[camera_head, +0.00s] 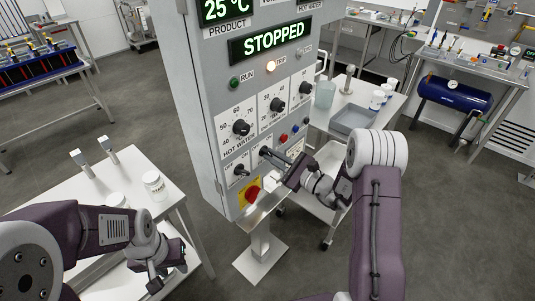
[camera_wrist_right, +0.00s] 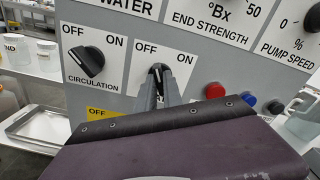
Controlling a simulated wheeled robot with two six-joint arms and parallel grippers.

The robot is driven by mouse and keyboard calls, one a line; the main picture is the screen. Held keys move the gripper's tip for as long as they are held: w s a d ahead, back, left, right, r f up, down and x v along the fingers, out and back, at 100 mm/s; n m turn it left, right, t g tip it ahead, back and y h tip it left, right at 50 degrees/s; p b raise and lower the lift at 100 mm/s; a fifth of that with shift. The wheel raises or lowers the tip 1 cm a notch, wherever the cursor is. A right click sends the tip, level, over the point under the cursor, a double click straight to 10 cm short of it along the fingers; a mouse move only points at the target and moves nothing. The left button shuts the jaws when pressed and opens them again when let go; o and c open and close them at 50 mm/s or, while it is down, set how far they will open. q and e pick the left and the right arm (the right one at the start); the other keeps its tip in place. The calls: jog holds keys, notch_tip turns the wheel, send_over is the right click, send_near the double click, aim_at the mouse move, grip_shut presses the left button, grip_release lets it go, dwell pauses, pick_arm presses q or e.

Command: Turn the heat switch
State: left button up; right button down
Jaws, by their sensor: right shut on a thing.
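The heat switch is a black knob (camera_wrist_right: 157,73) on a white OFF/ON plate in the right wrist view. Its lower label is mostly hidden by my fingers. In the head view it sits low on the grey control panel (camera_head: 205,90). My right gripper (camera_wrist_right: 158,84) is shut on this knob, with a finger on each side; it also shows at the panel in the head view (camera_head: 268,155). The knob looks roughly upright between OFF and ON, but its exact angle is hard to tell. My left gripper (camera_head: 168,272) hangs by the left table, away from the panel; its jaws are unclear.
The circulation switch (camera_wrist_right: 86,62) is left of the heat switch and points to OFF. A red button (camera_wrist_right: 215,90) and blue button (camera_wrist_right: 248,106) are to its right. A red emergency stop (camera_head: 252,193) sits below. The display (camera_head: 271,41) reads STOPPED.

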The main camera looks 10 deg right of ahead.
jog(key=shift+n+b, duration=1)
jog(key=shift+b, duration=0.05)
jog(key=shift+n+b, duration=0.6)
jog(key=shift+b, duration=0.35)
jog(key=c, duration=1.4)
grip_release()
